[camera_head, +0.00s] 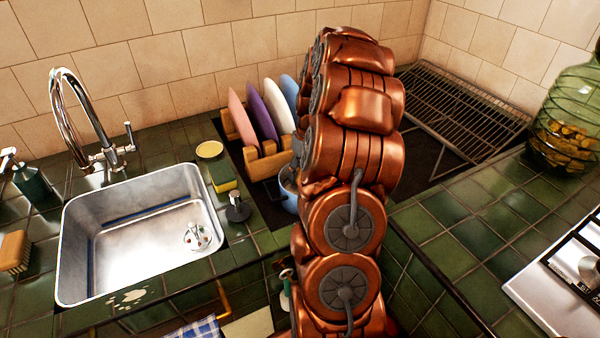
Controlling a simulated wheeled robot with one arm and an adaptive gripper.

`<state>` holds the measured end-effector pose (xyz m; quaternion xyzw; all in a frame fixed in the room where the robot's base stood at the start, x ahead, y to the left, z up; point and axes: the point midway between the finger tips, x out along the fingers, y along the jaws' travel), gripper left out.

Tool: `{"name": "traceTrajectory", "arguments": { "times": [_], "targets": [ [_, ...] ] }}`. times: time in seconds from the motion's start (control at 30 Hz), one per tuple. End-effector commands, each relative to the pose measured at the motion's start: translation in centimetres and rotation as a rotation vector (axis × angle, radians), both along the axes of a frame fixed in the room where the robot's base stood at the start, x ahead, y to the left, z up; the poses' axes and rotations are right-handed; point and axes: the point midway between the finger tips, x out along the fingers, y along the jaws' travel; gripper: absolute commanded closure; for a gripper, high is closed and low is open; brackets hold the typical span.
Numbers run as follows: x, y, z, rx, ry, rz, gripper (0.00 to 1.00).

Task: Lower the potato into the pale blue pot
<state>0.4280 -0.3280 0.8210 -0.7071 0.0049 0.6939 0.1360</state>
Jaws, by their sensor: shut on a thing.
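A pale blue pot (287,195) shows only as a narrow part of its side, just left of my copper-coloured arm. The arm covers the rest of it, so its opening and contents cannot be seen. The potato is not visible. My gripper is not visible either; my arm rises through the middle of the picture and hides what lies behind it. How the gripper stands relative to the pot cannot be told.
A wooden rack (265,166) with several coloured plates stands behind the pot. A steel sink (140,230) and tap (84,120) are at left. A wire grate (470,105) lies at back right, near a green glass jar (570,115).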

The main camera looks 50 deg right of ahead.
Motion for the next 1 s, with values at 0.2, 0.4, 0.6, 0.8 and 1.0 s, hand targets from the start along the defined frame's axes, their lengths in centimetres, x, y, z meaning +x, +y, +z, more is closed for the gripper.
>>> {"name": "traceTrajectory", "arguments": {
  "times": [0.2, 0.4, 0.6, 0.8, 1.0],
  "targets": [
    [0.0, 0.0, 0.0, 0.0, 0.0, 0.0, 0.88],
    [0.0, 0.0, 0.0, 0.0, 0.0, 0.0, 0.35],
    [0.0, 0.0, 0.0, 0.0, 0.0, 0.0, 0.23],
    [0.0, 0.0, 0.0, 0.0, 0.0, 0.0, 0.23],
    [0.0, -0.3, 1.4, -0.003, -0.002, -0.001, 0.23]
  ]
}}
